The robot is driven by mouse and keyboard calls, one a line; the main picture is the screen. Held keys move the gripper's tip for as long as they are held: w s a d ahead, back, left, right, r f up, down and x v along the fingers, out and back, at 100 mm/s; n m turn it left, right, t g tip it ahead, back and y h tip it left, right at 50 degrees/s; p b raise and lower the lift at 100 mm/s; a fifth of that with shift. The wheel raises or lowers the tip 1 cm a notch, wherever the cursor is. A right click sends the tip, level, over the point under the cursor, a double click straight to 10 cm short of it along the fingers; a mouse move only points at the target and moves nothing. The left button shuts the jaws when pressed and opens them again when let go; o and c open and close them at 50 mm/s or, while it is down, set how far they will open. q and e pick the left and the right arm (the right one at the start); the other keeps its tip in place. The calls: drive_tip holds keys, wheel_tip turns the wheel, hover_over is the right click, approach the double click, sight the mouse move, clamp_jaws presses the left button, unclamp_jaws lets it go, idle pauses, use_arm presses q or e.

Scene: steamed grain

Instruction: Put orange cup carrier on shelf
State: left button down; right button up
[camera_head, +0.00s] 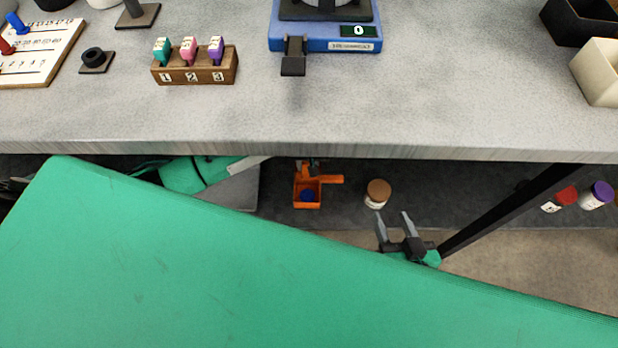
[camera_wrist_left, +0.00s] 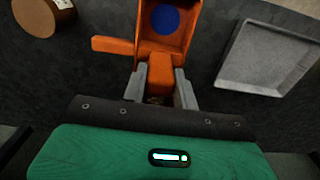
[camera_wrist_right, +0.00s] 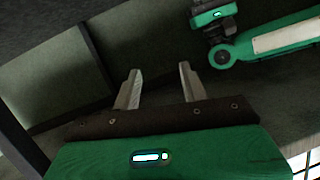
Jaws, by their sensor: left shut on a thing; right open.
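The orange cup carrier (camera_head: 332,180) is below the counter's front edge in the head view, over the dark lower shelf, with a round blue thing inside. In the left wrist view, the carrier (camera_wrist_left: 113,46) fills the top middle. My left gripper (camera_wrist_left: 160,82) is shut on its short orange block-like grip. I cannot tell whether the carrier touches the shelf; the counter hides most of my left gripper in the head view. My right gripper (camera_head: 393,215) is open and empty, right of the carrier and below the brown-lidded jar. Its parted fingers show in the right wrist view (camera_wrist_right: 158,75).
The brown-lidded jar (camera_head: 378,193) stands right of the carrier. A grey tray (camera_wrist_left: 265,55) lies on the other side. A dark post (camera_head: 510,212) and red and purple-lidded jars (camera_head: 597,195) are farther right. The counter edge (camera_head: 300,150) overhangs the shelf (camera_head: 450,200).

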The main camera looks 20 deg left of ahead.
sight(308, 177)
use_arm(q)
wheel_tip(308, 177, down, 3)
drive_tip(key=shift+f+b, duration=0.15)
drive_tip(key=shift+b, duration=0.25)
wheel_tip(308, 177, down, 4)
drive_tip(key=shift+f+b, duration=0.15)
drive_tip(key=shift+b, duration=0.65)
use_arm(e)
drive_tip(key=w+d+r+t, duration=0.1)
drive_tip(key=w+r+t, duration=0.1)
drive_tip(key=r, duration=0.3)
drive_tip(key=w+d+r+t, duration=0.1)
drive_tip(key=w+r+t, duration=0.1)
drive_tip(key=r+t, duration=0.3)
drive_tip(key=shift+w+d+r+m+y, duration=0.2)
drive_tip(key=shift+w+r+m+y, duration=0.1)
drive_tip(key=shift+r, duration=0.3)
use_arm(q)
drive_tip(key=shift+f, duration=0.1)
use_arm(e)
drive_tip(key=shift+f, duration=0.1)
use_arm(q)
drive_tip(key=c, duration=1.1)
unclamp_jaws()
use_arm(e)
drive_tip(key=shift+s+f, duration=0.1)
drive_tip(key=shift+f, duration=0.1)
